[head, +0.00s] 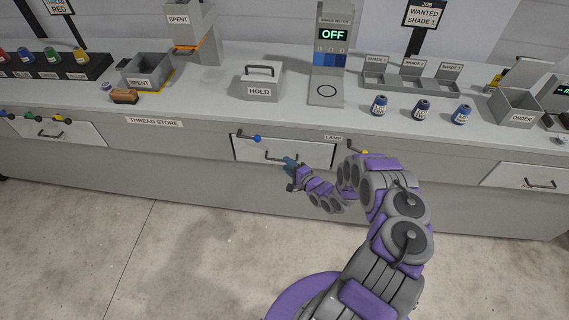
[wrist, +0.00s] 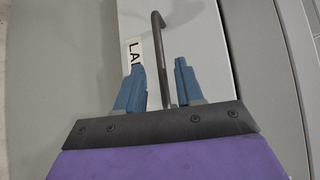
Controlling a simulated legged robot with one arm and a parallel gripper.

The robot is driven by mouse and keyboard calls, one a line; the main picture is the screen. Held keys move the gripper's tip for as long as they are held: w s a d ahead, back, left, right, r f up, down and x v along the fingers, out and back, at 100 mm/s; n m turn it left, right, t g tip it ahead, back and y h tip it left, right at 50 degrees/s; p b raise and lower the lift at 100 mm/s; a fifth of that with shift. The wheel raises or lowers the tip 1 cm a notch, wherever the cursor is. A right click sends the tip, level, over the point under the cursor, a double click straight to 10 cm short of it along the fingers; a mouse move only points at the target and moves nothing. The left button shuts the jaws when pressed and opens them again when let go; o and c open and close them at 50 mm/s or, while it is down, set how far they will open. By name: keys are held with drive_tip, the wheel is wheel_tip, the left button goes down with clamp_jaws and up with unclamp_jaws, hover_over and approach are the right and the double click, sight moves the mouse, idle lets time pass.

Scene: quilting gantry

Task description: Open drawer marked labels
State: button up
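The middle white drawer (head: 252,150) is in the counter front in the head view and looks shut. It has a dark bar handle (head: 275,157). In the wrist view the drawer front (wrist: 200,45) carries a label (wrist: 134,52) that begins "LA"; my finger hides the rest. My gripper (head: 290,164) is at the handle in the head view. In the wrist view, my gripper (wrist: 158,64) is open, with one blue finger on each side of the handle (wrist: 161,40).
A blue knob (head: 257,139) sticks out above the handle, and a yellow knob (head: 364,152) is behind my arm. Other drawers are at left (head: 75,133) and right (head: 520,175). The counter top (head: 215,105) holds bins and spools. The floor (head: 180,230) in front is clear.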

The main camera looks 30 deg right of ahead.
drive_tip(key=shift+x, duration=1.45)
drive_tip(key=shift+c, duration=0.3)
clamp_jaws()
